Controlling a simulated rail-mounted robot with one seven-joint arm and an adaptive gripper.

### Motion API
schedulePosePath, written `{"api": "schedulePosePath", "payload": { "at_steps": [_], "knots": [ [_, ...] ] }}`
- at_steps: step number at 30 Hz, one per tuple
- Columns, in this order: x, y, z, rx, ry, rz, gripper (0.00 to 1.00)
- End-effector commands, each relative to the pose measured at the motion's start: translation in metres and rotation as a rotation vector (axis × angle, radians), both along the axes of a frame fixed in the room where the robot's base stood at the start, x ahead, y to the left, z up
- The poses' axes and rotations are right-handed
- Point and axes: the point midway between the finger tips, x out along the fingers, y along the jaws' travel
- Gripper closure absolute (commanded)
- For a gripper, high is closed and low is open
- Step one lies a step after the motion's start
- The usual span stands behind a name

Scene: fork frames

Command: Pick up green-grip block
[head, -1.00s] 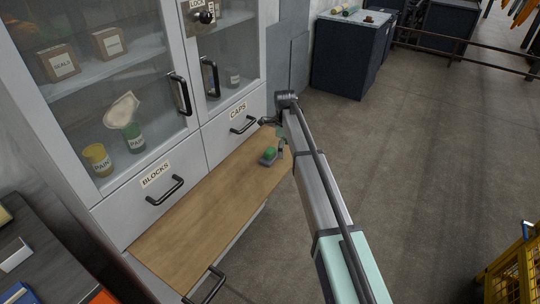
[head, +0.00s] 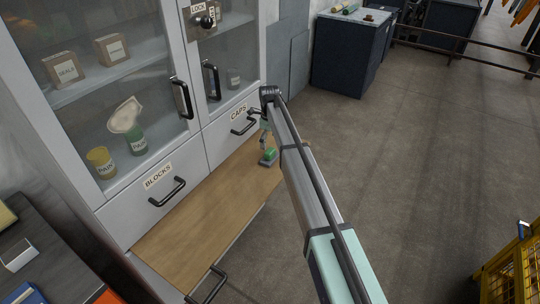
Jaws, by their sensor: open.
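The green-grip block (head: 268,155) is a small grey piece with a green top. It sits near the far end of the wooden pull-out board (head: 195,222), below the drawer labelled CAPS. My gripper (head: 264,142) is at the end of my arm, just above and beside the block. The fingers are small in the picture and partly blend with the block, so I cannot tell whether they touch it. The gripper is open.
A grey cabinet with glass doors stands behind the board. Its BLOCKS drawer (head: 162,187) and CAPS drawer (head: 238,122) are closed, with black handles sticking out. The rest of the board is bare. Open floor (head: 420,180) lies to the right.

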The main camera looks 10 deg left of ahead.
Motion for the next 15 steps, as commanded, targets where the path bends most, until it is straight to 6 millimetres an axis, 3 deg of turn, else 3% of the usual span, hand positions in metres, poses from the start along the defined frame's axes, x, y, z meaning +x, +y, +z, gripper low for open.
{"api": "schedulePosePath", "payload": {
  "at_steps": [15],
  "knots": [
    [0.0,-0.003,-0.037,-0.001,0.001,0.0,0.08]
  ]
}}
